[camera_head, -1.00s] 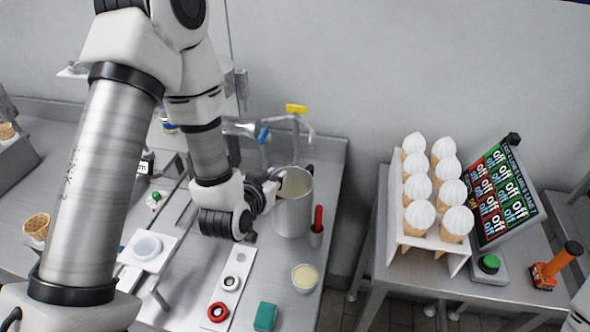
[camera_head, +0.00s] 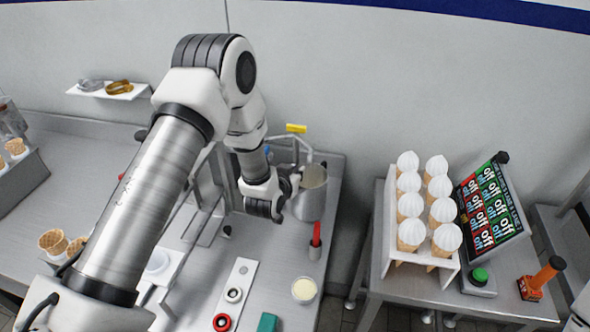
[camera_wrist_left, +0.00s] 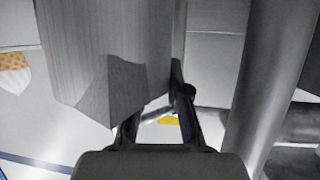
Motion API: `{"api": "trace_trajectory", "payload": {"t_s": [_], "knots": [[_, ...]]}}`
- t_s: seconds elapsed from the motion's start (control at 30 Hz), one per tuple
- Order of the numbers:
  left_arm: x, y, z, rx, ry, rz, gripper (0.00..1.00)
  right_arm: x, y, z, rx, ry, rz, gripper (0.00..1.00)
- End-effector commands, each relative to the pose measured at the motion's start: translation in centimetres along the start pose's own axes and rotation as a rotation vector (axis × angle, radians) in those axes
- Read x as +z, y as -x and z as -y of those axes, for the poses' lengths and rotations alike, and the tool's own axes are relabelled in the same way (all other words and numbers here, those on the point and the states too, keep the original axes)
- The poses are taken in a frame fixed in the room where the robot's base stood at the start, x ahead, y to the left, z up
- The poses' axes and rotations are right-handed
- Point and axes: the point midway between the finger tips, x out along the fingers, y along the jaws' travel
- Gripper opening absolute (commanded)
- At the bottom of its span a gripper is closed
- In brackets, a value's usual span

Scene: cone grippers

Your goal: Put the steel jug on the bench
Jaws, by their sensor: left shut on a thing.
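The steel jug (camera_head: 312,200) is a grey metal cylinder with an open top, at the back right of the bench (camera_head: 285,258) in the head view. It stands about upright. I cannot tell whether its base touches the bench. My left gripper (camera_head: 291,186) is at the jug's left side and is shut on it, seemingly at the handle; the grip itself is partly hidden. In the left wrist view, my left gripper's fingers (camera_wrist_left: 160,112) show beside a large brushed grey surface (camera_wrist_left: 105,45), likely the jug. My right gripper is not in view.
A tap with a yellow handle (camera_head: 296,128) is behind the jug. A red-handled tool (camera_head: 316,234) and a cream-filled cup (camera_head: 304,290) stand in front. A cone rack (camera_head: 448,268) and a display (camera_head: 491,205) are on a separate table to the right, across a gap.

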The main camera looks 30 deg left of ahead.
Motion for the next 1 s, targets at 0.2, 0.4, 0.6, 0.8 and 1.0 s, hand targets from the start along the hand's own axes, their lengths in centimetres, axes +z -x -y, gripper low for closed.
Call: {"api": "trace_trajectory", "payload": {"t_s": [0.2,0.4,0.6,0.8,1.0], "knots": [[0.8,-0.1,0.0,0.001,0.0,0.005,0.0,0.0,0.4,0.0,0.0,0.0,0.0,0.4],[1.0,-0.1,0.0,0.0,0.0,0.007,0.4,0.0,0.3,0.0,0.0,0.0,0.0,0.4],[1.0,-0.1,0.0,0.0,0.0,0.008,0.42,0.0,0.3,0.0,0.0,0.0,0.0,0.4],[1.0,0.4,0.0,0.0,0.0,0.009,0.42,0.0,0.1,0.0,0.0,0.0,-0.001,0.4],[1.3,4.4,0.0,0.0,0.003,0.009,0.42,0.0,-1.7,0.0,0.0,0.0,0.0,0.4]]}}
